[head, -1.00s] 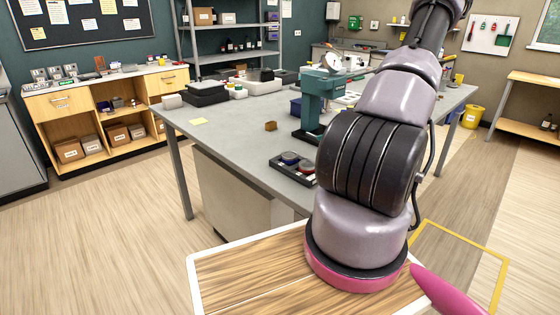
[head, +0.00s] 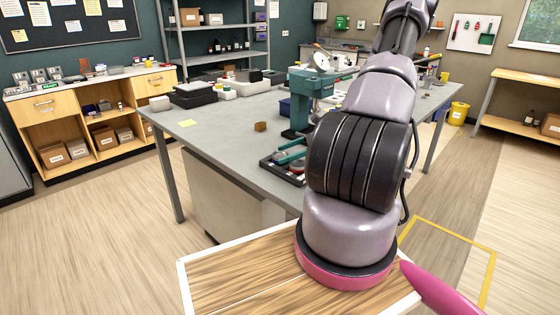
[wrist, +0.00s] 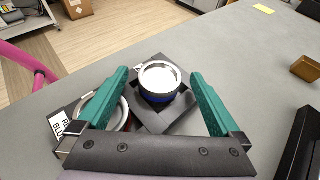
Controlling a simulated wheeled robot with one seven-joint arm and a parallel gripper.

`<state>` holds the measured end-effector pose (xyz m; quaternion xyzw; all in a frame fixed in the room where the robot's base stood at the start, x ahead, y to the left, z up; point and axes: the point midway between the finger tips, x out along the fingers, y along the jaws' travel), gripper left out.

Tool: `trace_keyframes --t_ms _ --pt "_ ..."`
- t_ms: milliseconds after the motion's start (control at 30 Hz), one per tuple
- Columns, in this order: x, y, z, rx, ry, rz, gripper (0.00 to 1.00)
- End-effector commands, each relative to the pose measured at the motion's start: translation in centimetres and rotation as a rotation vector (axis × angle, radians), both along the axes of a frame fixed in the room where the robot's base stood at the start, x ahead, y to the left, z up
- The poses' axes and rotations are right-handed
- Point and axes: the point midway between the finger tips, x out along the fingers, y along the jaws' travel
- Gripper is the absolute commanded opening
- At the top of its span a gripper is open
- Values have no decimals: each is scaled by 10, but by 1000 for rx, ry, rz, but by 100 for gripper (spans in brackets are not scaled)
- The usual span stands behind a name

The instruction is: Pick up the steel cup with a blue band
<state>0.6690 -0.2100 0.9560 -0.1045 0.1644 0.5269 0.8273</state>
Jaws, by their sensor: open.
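The steel cup with a blue band (wrist: 160,82) stands upright in a dark square holder, its shiny open rim facing up in the wrist view. My gripper (wrist: 160,76) is open, with one teal finger on each side of the cup and visible gaps between. A second steel cup (wrist: 112,112) sits to the left, partly hidden behind the left finger; a little dark red shows on it. In the head view, my gripper's teal fingers (head: 291,152) are over the dark tray (head: 268,163) at the near edge of the grey table, hiding much of the cups.
A label with partly hidden lettering (wrist: 62,122) lies by the second cup. A small brown box (head: 260,127) and a yellow note (head: 187,123) are on the grey table (head: 225,135). A teal machine (head: 303,95) stands behind the tray. The tabletop left of the tray is mostly clear.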

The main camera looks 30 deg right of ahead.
Motion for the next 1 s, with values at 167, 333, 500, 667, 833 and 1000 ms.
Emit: trace_keyframes --t_ms 167,333,500,667,833,1000 --pt "0 0 0 0 0 0 92" --pt "0 -1 0 0 0 -1 27" --pt "0 0 1 0 0 -1 0" --pt "0 -1 1 0 0 -1 0" --pt "0 -1 8 -2 -2 0 0" --pt "1 -1 30 -4 -3 0 0"
